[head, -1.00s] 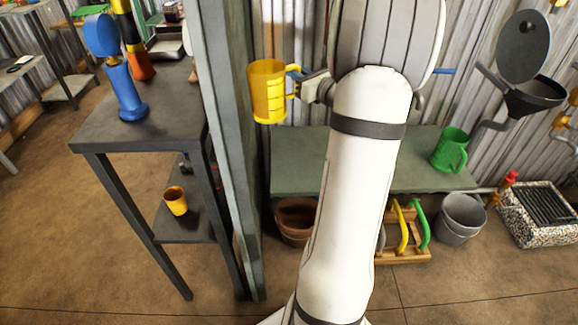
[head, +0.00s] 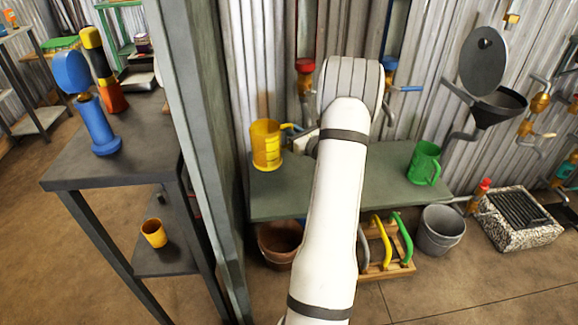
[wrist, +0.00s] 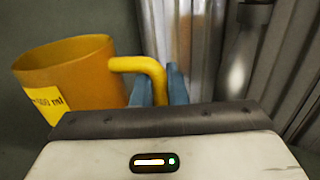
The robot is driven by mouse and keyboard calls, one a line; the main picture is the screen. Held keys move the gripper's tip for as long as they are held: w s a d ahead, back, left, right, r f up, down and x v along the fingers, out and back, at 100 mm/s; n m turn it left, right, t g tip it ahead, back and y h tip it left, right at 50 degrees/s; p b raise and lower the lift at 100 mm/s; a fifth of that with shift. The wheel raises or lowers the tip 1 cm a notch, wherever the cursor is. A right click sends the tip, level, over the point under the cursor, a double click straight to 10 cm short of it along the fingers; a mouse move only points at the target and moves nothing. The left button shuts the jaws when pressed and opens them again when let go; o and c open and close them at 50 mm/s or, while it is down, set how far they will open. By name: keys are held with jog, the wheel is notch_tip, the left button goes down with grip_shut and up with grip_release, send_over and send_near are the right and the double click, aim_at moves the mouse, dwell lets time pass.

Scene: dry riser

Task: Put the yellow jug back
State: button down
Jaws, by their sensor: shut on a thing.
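The yellow jug (head: 266,148) is upright at the left end of the green-grey bench (head: 330,196); I cannot tell whether its base touches the top. My gripper (head: 291,128) is on the jug's right side, at its handle, partly hidden behind my arm. In the wrist view, the blue fingers (wrist: 160,88) are shut on the yellow handle (wrist: 142,65). The jug's body (wrist: 72,80) fills the left there, with a volume label at its edge.
A green jug (head: 424,163) stands at the bench's right end. A grey post (head: 208,150) rises close left of the yellow jug. Red (head: 305,66) and blue valve fittings line the corrugated wall behind. The bench top between the jugs looks clear, though my arm crosses it.

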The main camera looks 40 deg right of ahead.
notch_tip(320, 180, down, 13)
jog(key=b, duration=0.3)
jog(key=shift+f, duration=0.1)
jog(key=shift+f, duration=0.2)
jog(key=c, duration=1.5)
grip_release()
jog(key=shift+o, duration=0.2)
jog(key=shift+r, duration=0.15)
jog(key=s+p, duration=0.2)
jog(key=s, duration=1)
jog(key=shift+d, duration=0.15)
